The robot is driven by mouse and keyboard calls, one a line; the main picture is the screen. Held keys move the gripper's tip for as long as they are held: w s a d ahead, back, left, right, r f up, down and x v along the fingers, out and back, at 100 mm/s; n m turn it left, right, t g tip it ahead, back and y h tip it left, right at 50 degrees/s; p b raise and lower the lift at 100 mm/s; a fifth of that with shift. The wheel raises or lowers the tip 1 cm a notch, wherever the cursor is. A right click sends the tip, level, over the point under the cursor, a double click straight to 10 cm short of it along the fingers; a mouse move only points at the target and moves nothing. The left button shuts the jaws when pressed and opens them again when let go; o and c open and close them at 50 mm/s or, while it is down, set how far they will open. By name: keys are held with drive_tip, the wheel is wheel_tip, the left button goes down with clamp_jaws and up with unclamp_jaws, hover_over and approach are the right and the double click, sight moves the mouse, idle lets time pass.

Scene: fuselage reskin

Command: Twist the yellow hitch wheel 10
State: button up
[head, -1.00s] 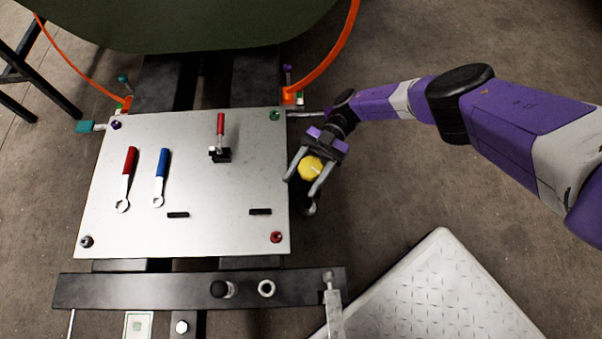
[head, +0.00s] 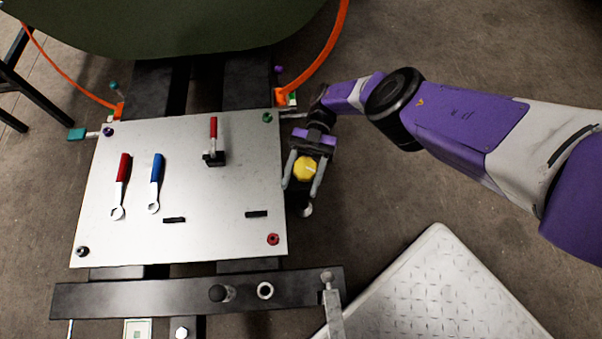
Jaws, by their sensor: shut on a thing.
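The yellow hitch wheel (head: 304,168) sits at the right edge of the metal panel, on a dark mount. It has a faceted rim and a pale mark on its face pointing right. My gripper (head: 302,188) reaches down from above it in the picture, with one grey finger on each side of the wheel. The fingers are closed in on the wheel's left and right sides. The lower part of the mount is partly hidden under the wheel and fingers.
The silver panel (head: 190,235) holds a red wrench (head: 121,185), a blue wrench (head: 155,183) and a red-handled clamp (head: 213,140). An orange hose (head: 320,65) curves behind my gripper. A white tread plate (head: 440,290) lies lower right. Bare floor lies right of the wheel.

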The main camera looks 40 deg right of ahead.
drive_tip(key=o, duration=1.4)
drive_tip(key=shift+c, duration=0.2)
drive_tip(key=shift+r, duration=0.1)
wheel_tip(320, 180, up, 20)
drive_tip(key=p, duration=1.2)
drive_tip(key=shift+p, duration=0.4)
drive_tip(key=shift+d, duration=0.15)
